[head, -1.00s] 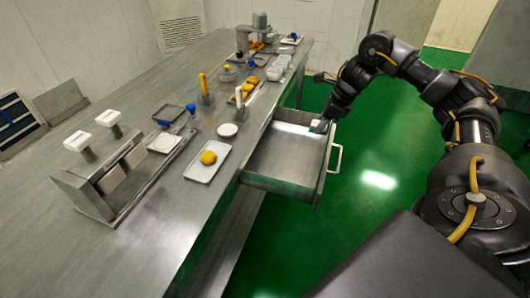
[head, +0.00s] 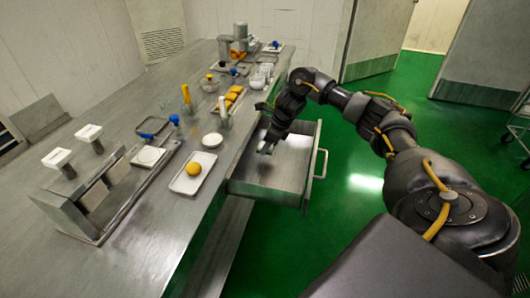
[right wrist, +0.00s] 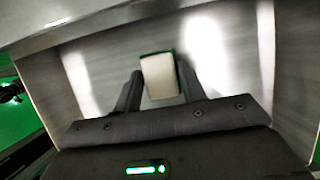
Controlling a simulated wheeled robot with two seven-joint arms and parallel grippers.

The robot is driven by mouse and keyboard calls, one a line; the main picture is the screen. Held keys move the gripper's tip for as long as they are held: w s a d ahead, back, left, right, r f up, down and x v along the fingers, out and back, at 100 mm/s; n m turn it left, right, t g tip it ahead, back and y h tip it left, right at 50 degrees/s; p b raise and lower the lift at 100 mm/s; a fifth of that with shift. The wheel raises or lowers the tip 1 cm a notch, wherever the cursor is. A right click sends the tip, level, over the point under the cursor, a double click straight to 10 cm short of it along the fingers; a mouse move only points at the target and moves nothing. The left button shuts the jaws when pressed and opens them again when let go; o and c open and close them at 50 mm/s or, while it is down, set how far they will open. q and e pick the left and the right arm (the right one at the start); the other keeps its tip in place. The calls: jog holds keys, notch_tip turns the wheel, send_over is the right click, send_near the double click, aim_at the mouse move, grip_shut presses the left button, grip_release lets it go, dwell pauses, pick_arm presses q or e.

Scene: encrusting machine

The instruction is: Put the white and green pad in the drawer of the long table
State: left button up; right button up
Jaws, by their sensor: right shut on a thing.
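The white and green pad (right wrist: 160,76) is between the fingers of my right gripper (right wrist: 160,90) in the right wrist view, its white face showing with a green edge. In the head view the pad (head: 265,148) is small at the tip of my right gripper (head: 267,145). My right gripper is shut on it and is over the back part of the open drawer (head: 308,185), close to the table side. The gap between pad and drawer floor is hard to tell. The long table (head: 135,238) stands to the left of the drawer. My left gripper is not in view.
The drawer holds nothing else that I can see. Green floor (head: 350,225) lies free to the right.

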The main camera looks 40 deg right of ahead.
jog(key=shift+s+x, duration=0.15)
jog(key=shift+x, duration=0.75)
jog(key=shift+s+x, duration=0.1)
jog(key=shift+x, duration=0.75)
jog(key=shift+d+f, duration=0.15)
jog(key=shift+f, duration=0.3)
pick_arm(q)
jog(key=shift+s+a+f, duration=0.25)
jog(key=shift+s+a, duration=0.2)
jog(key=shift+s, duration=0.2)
pick_arm(e)
jog(key=shift+f, duration=0.1)
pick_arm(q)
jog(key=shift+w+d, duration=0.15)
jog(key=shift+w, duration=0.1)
pick_arm(e)
jog(key=o, duration=1)
jog(key=shift+c, duration=0.2)
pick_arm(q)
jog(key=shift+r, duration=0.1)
